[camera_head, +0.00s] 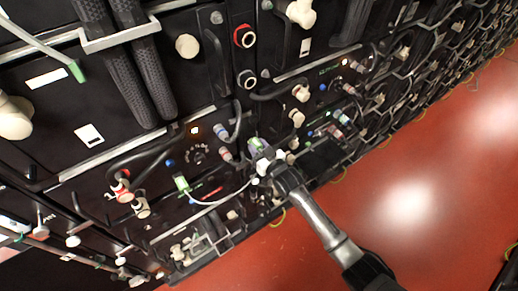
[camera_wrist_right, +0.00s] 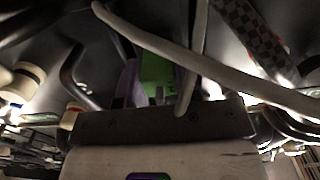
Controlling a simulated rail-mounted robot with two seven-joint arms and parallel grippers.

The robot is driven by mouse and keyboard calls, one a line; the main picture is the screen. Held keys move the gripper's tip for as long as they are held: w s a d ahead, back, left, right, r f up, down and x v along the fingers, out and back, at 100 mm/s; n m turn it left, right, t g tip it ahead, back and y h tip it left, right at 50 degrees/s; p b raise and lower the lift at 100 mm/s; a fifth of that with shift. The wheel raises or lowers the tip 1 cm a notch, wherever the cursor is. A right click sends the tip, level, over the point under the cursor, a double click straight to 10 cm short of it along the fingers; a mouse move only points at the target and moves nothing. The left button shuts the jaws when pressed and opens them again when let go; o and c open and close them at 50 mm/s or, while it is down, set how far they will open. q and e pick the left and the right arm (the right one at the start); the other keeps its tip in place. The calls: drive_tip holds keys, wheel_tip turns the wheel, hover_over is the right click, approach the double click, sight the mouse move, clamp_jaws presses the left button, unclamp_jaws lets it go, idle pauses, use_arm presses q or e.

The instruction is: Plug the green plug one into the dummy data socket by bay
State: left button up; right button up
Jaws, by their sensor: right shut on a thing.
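My right gripper (camera_head: 262,164) reaches in from the lower right to the front of the black rack. It is shut on a green plug (camera_head: 254,143), which lies beside a purple part. In the right wrist view the green plug (camera_wrist_right: 158,75) stands just beyond the gripper's edge, with the purple part (camera_wrist_right: 128,85) against its left side. I cannot tell whether this plug is seated in a socket. A second green plug (camera_head: 182,183) sits at the rack front to the left, and a white cable (camera_head: 215,201) runs from it toward my right gripper. My left gripper is out of view.
Black battery modules with handles, knobs and thick cables fill the rack. Grey-purple connectors (camera_head: 222,131) and red-ringed terminals (camera_head: 121,192) stick out around the gripper. In the right wrist view a pale cable (camera_wrist_right: 160,42) crosses in front. The red floor (camera_head: 400,205) is clear.

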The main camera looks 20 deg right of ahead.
drive_tip(key=shift+w, duration=0.1)
drive_tip(key=o, duration=1.1)
drive_tip(key=v, duration=1.3)
drive_tip(key=shift+s+p, duration=0.3)
drive_tip(key=shift+s, duration=0.05)
